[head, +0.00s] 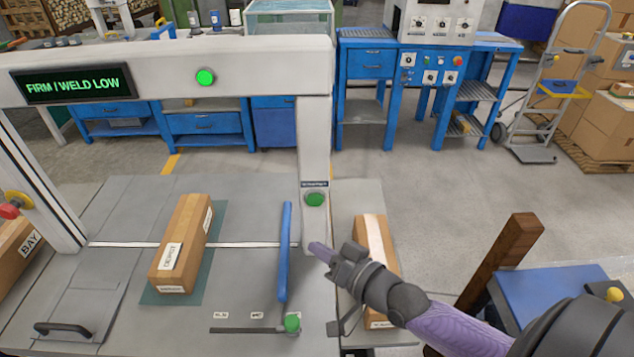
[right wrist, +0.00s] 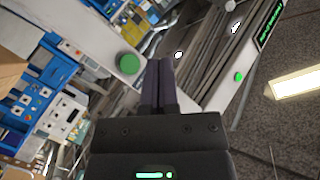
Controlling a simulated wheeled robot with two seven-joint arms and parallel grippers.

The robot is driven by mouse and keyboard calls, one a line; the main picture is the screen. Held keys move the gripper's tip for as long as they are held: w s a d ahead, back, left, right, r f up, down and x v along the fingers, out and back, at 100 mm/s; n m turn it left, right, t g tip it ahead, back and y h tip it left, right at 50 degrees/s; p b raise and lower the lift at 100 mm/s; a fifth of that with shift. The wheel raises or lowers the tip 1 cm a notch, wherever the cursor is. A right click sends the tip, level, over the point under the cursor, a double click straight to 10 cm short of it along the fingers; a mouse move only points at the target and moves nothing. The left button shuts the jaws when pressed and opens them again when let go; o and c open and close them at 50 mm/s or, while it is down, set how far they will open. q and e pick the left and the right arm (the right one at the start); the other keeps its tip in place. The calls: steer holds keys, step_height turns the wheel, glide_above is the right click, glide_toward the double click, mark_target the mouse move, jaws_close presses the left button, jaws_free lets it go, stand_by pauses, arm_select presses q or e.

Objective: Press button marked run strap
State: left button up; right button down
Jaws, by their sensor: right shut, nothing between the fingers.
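A round green button (head: 315,199) sits on the right post of the strapping arch (head: 313,130), under a small dark label too small to read. The green button also shows in the right wrist view (right wrist: 129,64), just left of the fingertips. My right gripper (head: 319,250) is shut and empty. In the head view its purple fingertips are a little below the button, at the foot of the post; I see no contact. In the right wrist view the closed fingers (right wrist: 160,82) point toward the post. My left gripper is not in view.
A carton (head: 182,245) marked DEPOT lies under the arch, beside a blue bar (head: 285,250). Another carton (head: 374,240) lies behind my right gripper. A display (head: 73,86) reads FIRM / WELD LOW; a green lamp (head: 205,77) is on the beam. A green knob (head: 292,322) is in front.

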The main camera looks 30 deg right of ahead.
mark_target(315, 200)
steer(key=w+d+b, duration=0.4)
steer(key=w+b, duration=0.3)
steer(key=shift+w+d, duration=0.15)
steer(key=shift+w, duration=0.1)
stand_by(0.3)
steer(key=shift+r, duration=0.1)
stand_by(0.8)
stand_by(1.0)
steer(key=shift+w+d+b, duration=0.25)
steer(key=shift+w+b, duration=0.05)
steer(key=shift+w, duration=0.05)
